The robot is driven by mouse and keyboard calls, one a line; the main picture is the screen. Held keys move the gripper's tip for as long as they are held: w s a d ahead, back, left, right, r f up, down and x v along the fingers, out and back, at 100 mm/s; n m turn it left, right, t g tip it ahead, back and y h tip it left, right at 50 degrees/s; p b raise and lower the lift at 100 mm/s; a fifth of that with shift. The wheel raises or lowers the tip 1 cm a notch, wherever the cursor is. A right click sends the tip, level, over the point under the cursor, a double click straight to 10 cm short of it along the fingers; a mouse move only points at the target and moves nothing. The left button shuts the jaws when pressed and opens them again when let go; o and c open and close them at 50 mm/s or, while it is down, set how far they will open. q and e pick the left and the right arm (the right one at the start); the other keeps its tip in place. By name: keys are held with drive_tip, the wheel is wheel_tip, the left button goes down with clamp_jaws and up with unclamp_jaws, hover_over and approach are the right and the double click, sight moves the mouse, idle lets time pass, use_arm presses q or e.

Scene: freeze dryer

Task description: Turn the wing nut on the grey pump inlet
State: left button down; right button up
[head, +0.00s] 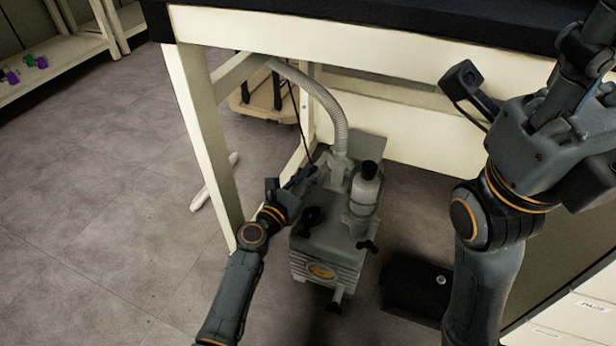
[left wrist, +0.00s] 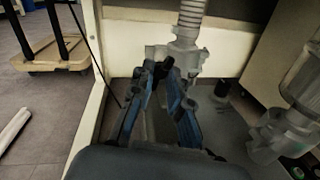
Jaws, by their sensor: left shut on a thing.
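The grey pump (head: 328,240) stands on the floor under the table. A ribbed hose (head: 322,98) comes down to its inlet (head: 338,170), and the hose end also shows in the left wrist view (left wrist: 190,18). My left gripper (head: 310,174) reaches the inlet from the left. In the left wrist view, its blue-grey fingers (left wrist: 164,76) close at the inlet on a small dark piece, the wing nut (left wrist: 166,63). The fingers hide most of the nut, so its angle is unclear. My right gripper (head: 582,62) is raised at the upper right, away from the pump; its fingers are hard to make out.
A clear bottle-like vessel (head: 365,188) with a dark cap stands on the pump, right of the inlet. The table leg (head: 203,130) is close to my left arm. A wheeled cart (head: 262,105) stands behind. A dark box (head: 415,288) lies right of the pump.

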use_arm(q)
drive_tip(key=m+b, duration=0.1)
drive_tip(key=m, duration=0.3)
drive_tip(key=shift+m, duration=0.4)
idle(0.4)
drive_tip(key=c, duration=1.3)
unclamp_jaws()
drive_tip(key=v, duration=1.2)
